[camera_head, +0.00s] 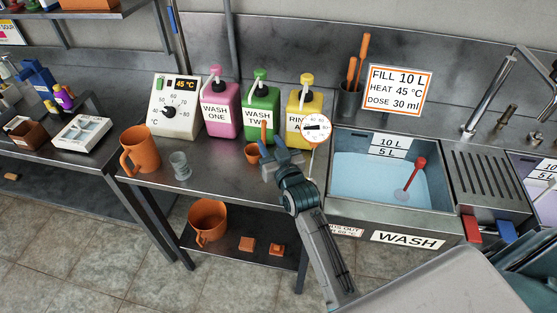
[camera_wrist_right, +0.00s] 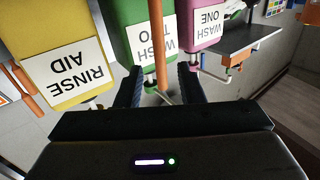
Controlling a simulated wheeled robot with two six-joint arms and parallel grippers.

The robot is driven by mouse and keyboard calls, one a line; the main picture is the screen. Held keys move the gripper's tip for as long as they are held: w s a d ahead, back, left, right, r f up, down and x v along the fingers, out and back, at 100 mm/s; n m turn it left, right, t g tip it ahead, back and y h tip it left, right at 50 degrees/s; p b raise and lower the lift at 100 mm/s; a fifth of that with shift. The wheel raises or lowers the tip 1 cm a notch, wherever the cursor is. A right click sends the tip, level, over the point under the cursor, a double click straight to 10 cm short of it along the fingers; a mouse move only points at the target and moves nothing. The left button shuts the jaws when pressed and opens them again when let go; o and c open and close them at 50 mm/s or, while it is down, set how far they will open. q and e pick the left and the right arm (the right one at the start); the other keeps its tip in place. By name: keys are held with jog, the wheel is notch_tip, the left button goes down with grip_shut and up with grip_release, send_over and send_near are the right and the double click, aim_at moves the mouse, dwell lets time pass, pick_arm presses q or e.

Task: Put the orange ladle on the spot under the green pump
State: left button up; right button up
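The orange ladle (camera_head: 252,154) stands on the metal counter in front of the green WASH TWO bottle (camera_head: 261,108), with its handle upright. The green pump (camera_head: 259,78) tops that bottle. No marked spot can be made out beneath it. My right gripper (camera_head: 277,160) is just right of the ladle and low over the counter. In the right wrist view, which is upside down, the ladle's handle (camera_wrist_right: 159,45) shows between the two spread fingers (camera_wrist_right: 160,83), with gaps on both sides. The ladle's cup is out of that view. My left gripper is not in view.
A pink WASH ONE bottle (camera_head: 219,112) and a yellow RINSE AID bottle (camera_head: 304,105) flank the green one. An orange jug (camera_head: 140,150) and a glass beaker (camera_head: 180,165) stand left. A round dial (camera_head: 317,128) and the water-filled sink (camera_head: 375,180) are right.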

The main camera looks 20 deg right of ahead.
jog(key=s+b, duration=0.1)
jog(key=s, duration=0.6)
